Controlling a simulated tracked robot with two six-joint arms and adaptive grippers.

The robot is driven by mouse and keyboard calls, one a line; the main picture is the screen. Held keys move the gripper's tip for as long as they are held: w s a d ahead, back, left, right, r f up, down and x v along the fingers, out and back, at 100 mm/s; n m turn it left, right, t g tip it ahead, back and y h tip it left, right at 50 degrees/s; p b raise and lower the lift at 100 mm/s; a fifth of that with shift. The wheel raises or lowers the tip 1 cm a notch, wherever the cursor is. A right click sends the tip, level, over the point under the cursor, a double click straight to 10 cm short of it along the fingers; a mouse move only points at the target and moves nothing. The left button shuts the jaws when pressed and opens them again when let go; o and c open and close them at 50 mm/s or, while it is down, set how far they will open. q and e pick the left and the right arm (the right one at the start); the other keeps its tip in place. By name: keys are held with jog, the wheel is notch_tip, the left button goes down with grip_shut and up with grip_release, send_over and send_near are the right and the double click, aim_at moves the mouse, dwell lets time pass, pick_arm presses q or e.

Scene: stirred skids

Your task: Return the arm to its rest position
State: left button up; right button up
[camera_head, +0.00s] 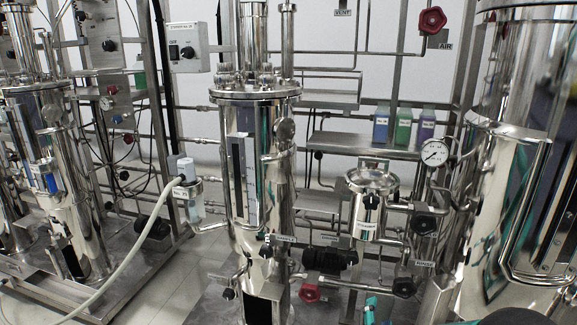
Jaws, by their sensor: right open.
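My right gripper (374,311) shows only in part at the bottom edge, right of centre. Its teal and dark parts are in view low in front of the central skid, and it is open. I see nothing held in it. Part of my right arm (512,316) shows in black and teal at the bottom right corner. My left gripper and left arm are not in view.
A tall steel vessel (261,165) stands in the centre, with a smaller vessel (369,205) and a red-handled valve (309,293) beside it. A large steel tank (503,90) is close on the right. A pale hose (135,249) crosses the left. Bottles (404,127) stand on a shelf.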

jog(key=s+f+n+g+y+p, duration=0.2)
jog(key=s+f+n+g+y, duration=0.3)
jog(key=f, duration=0.7)
jog(key=s+a+f+n+g+y+p, duration=0.15)
jog(key=s+a+f+n+g, duration=0.3)
jog(key=s, duration=0.75)
jog(key=s+a+f+n+g+y, duration=0.3)
jog(key=s+a+f+g, duration=0.15)
jog(key=s, duration=0.75)
pick_arm(q)
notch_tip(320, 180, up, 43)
jog(key=p, duration=3.7)
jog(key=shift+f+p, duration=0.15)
jog(key=shift+p, duration=0.25)
pick_arm(e)
notch_tip(320, 180, up, 37)
jog(key=shift+a+r, duration=0.15)
jog(key=shift+a, duration=0.2)
jog(key=shift+y, duration=0.25)
